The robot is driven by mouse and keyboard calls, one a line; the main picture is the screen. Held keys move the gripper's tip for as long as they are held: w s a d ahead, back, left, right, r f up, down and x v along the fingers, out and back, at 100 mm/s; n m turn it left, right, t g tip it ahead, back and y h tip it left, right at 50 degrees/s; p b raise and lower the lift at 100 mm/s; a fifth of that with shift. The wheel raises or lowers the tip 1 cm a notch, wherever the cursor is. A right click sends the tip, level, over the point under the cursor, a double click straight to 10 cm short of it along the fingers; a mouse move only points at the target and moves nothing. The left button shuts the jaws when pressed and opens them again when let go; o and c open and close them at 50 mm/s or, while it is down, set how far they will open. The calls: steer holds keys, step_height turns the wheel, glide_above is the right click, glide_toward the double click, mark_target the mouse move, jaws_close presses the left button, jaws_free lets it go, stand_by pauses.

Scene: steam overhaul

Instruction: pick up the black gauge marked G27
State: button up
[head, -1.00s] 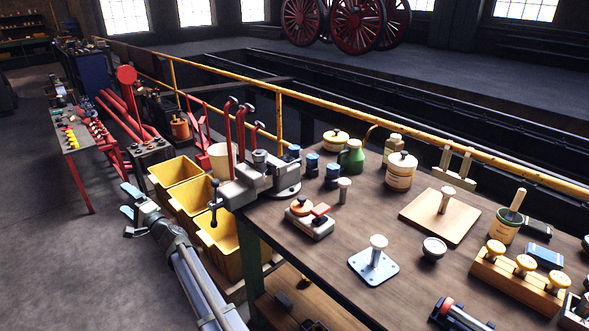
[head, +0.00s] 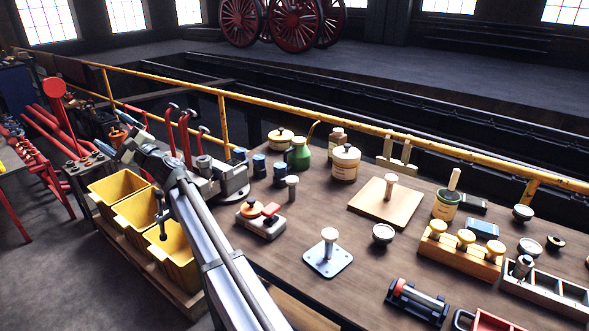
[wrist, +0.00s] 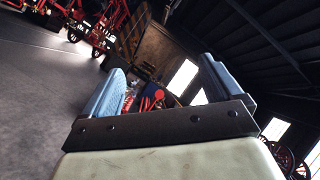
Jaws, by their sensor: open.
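Several small round gauges stand on the workbench in the head view. A dark-bodied one with a pale face (head: 383,234) is near the middle, a similar one (head: 523,213) is at the back right, and a pale-faced one (head: 530,245) and a small dark round piece (head: 556,242) lie at the right. No marking is readable, so I cannot tell which is G27. My gripper (head: 127,138) is high at the left, beyond the bench's left end, far from all of them. In the wrist view my gripper (wrist: 160,88) is open, with nothing between its two blue fingers.
The wooden bench (head: 290,240) carries a vise (head: 220,178), a post on a blue plate (head: 328,252), a wooden board (head: 365,208), a wooden rack with yellow-topped pieces (head: 465,262) and a white compartment tray (head: 510,280). Yellow bins (head: 135,213) stand left. A yellow rail runs behind.

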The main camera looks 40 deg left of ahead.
steer(key=w+d+f+n+h, duration=0.2)
steer(key=w+d+n, duration=0.3)
steer(key=w, duration=0.6)
steer(key=w+d+f+n+t+h, duration=0.1)
steer(key=w+d+n, duration=0.35)
steer(key=w, duration=0.55)
steer(key=w+d+f+n+h, duration=0.2)
steer(key=w+d+n, duration=0.25)
steer(key=w, duration=0.65)
steer(key=w+d+f+n+t+h, duration=0.2)
steer(key=w+d+f+n+h, duration=0.1)
steer(key=w+d, duration=0.9)
steer(key=w+d+f+n+t+h, duration=0.2)
steer(key=w+d+f+h, duration=0.15)
steer(key=w+d, duration=0.8)
steer(key=n+t+h, duration=0.1)
steer(key=n+h, duration=0.2)
steer(key=h, duration=0.8)
glide_toward(525, 210)
steer(key=f, duration=1.1)
steer(key=shift+s+f, duration=0.25)
steer(key=shift+f, duration=0.15)
